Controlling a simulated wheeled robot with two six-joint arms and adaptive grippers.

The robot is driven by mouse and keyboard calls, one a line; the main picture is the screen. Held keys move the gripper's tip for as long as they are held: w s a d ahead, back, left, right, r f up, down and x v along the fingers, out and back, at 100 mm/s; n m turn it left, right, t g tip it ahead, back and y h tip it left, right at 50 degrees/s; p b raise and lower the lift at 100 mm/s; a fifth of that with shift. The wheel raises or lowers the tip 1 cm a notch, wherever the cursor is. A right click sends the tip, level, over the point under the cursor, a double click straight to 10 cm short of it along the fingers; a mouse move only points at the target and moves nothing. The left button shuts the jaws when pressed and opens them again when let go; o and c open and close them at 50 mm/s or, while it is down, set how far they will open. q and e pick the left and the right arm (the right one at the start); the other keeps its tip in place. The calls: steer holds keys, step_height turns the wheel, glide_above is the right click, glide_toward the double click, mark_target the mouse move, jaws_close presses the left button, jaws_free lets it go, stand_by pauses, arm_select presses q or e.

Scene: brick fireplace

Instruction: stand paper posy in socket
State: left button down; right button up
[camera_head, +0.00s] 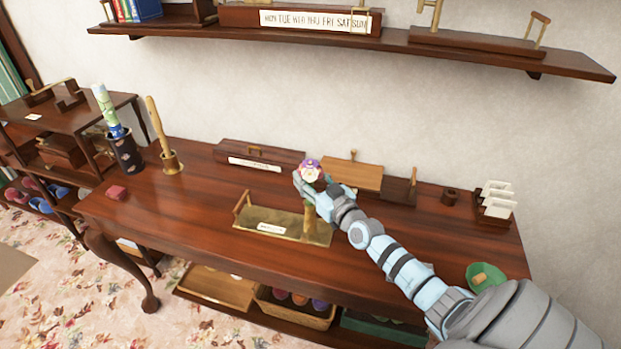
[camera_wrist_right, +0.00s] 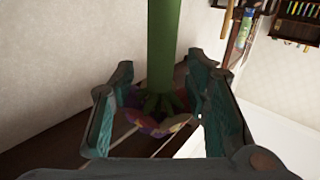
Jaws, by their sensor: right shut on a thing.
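The paper posy (camera_head: 311,171) shows purple and white flowers at my right gripper (camera_head: 306,187), above the middle of the table. In the right wrist view a thick green stem (camera_wrist_right: 162,45) runs between the two fingers of my right gripper (camera_wrist_right: 158,120), with the coloured flower head (camera_wrist_right: 150,125) partly hidden behind it. The gripper is shut on the posy, clear of the tabletop. My left gripper is not in view.
A brass tray (camera_head: 265,222) lies below the gripper. Behind are a labelled dark box (camera_head: 262,152) and a light wooden board (camera_head: 352,174). A card rack (camera_head: 495,203) stands at right; a brass cup (camera_head: 172,163) and dark pot (camera_head: 127,155) at left. The left front tabletop is mostly clear.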

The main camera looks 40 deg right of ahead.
steer(key=shift+f+b, duration=0.9)
steer(key=shift+f, duration=0.1)
steer(key=o, duration=1.2)
